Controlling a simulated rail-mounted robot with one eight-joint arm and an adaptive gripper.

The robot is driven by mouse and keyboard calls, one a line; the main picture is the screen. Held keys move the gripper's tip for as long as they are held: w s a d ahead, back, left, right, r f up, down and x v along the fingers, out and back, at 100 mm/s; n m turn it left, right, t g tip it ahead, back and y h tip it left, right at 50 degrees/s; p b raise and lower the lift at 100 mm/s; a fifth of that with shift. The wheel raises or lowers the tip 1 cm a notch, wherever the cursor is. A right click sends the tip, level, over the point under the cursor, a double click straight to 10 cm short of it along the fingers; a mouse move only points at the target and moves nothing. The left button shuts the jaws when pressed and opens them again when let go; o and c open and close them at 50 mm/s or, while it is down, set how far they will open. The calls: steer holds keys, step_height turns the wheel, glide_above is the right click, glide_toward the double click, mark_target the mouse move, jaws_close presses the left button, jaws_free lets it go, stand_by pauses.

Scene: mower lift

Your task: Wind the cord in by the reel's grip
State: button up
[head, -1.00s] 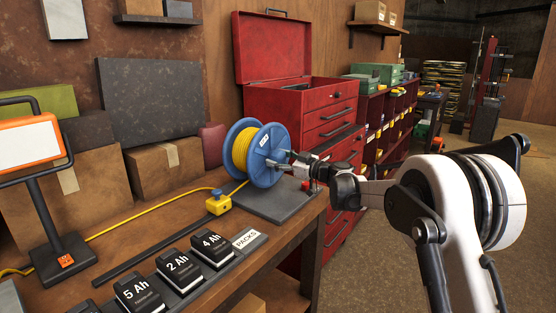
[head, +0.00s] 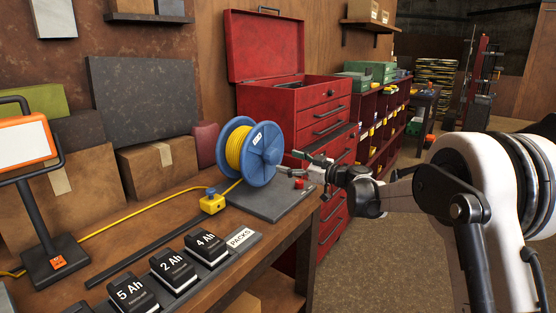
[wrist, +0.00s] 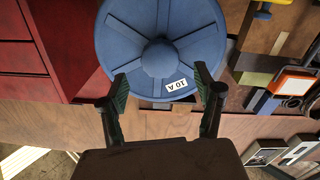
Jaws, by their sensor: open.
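The blue reel (head: 266,157) stands on a dark base plate (head: 270,202) on the bench, with yellow cord (head: 234,148) wound on its drum. The cord runs left from it past a yellow block with a blue knob (head: 212,202). My gripper (head: 300,163) is open and empty, just right of the reel's outer face. In the wrist view the blue flange (wrist: 160,45) with its 10A label (wrist: 177,85) lies ahead of the two spread fingers (wrist: 160,85). I cannot make out the reel's grip in either view.
A red tool chest (head: 300,110) stands behind the reel. Battery packs (head: 172,268) sit in a row at the bench's front. An orange-framed panel on a stand (head: 28,140) is at left. The floor right of the bench is clear.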

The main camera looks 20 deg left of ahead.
steer(key=v, duration=0.4)
steer(key=shift+s+d, duration=0.1)
steer(key=shift+d, duration=0.05)
steer(key=s+d+r+m+h+p, duration=0.1)
steer(key=s+d+r+m+h, duration=0.25)
steer(key=s+d, duration=0.6)
steer(key=s+d+r+m+h+p, duration=0.1)
steer(key=s+d+r+m+h, duration=0.35)
steer(key=s, duration=0.75)
steer(key=s+d+f+m+h, duration=0.4)
steer(key=s+d, duration=0.6)
steer(key=s, duration=0.3)
steer(key=s+d+f+m+h+p, duration=0.1)
steer(key=s+d+f+m+h, duration=0.3)
steer(key=s+d, duration=0.7)
step_height(320, 180, down, 2)
steer(key=shift+s+f+m+t+h+p, duration=0.1)
steer(key=shift+s+m+t+h+p, duration=0.25)
steer(key=shift+s, duration=0.6)
